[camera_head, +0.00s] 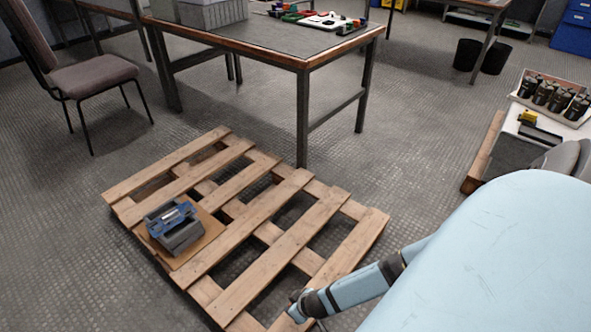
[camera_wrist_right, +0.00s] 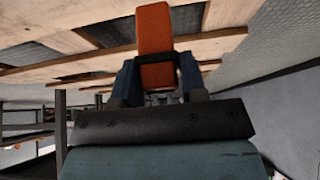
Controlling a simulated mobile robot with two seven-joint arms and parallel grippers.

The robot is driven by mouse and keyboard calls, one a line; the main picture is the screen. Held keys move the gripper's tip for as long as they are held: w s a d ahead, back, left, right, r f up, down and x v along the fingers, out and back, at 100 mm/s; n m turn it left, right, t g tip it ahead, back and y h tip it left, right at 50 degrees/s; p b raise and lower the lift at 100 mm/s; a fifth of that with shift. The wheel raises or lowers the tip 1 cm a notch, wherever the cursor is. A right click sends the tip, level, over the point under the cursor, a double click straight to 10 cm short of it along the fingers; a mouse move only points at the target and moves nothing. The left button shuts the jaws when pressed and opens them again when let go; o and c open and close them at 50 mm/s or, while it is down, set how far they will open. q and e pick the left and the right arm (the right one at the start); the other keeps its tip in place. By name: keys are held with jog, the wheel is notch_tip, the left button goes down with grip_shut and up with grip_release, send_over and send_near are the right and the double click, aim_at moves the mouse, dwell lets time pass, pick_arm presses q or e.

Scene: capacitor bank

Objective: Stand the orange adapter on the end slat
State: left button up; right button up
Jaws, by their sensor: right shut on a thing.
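My right gripper (camera_wrist_right: 158,76) is shut on the orange adapter (camera_wrist_right: 154,32) in the right wrist view. The orange block stands out past the blue-grey fingers, in front of the pallet's wooden slats (camera_wrist_right: 215,46); whether it touches wood I cannot tell. In the head view my right arm reaches in from the lower right to the near end of the pallet's rightmost slat (camera_head: 352,243), which looks bare along its visible length. The adapter does not show there, and the arm hides part of the slat's near end. My left gripper is not in view.
The wooden pallet (camera_head: 262,232) lies on the grey carpet. A grey box with a blue item (camera_head: 175,228) sits on a brown sheet at its left. A table (camera_head: 285,38) stands behind it, a chair (camera_head: 85,78) at far left, and a tray of dark cylinders (camera_head: 553,95) at right.

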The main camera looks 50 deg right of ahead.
notch_tip(320, 180, down, 4)
jog(key=shift+b, duration=1)
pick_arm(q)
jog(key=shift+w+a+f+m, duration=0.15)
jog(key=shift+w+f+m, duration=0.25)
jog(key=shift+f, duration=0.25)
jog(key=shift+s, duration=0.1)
pick_arm(e)
jog(key=o, duration=1)
jog(key=shift+f, duration=0.1)
jog(key=shift+c, duration=0.2)
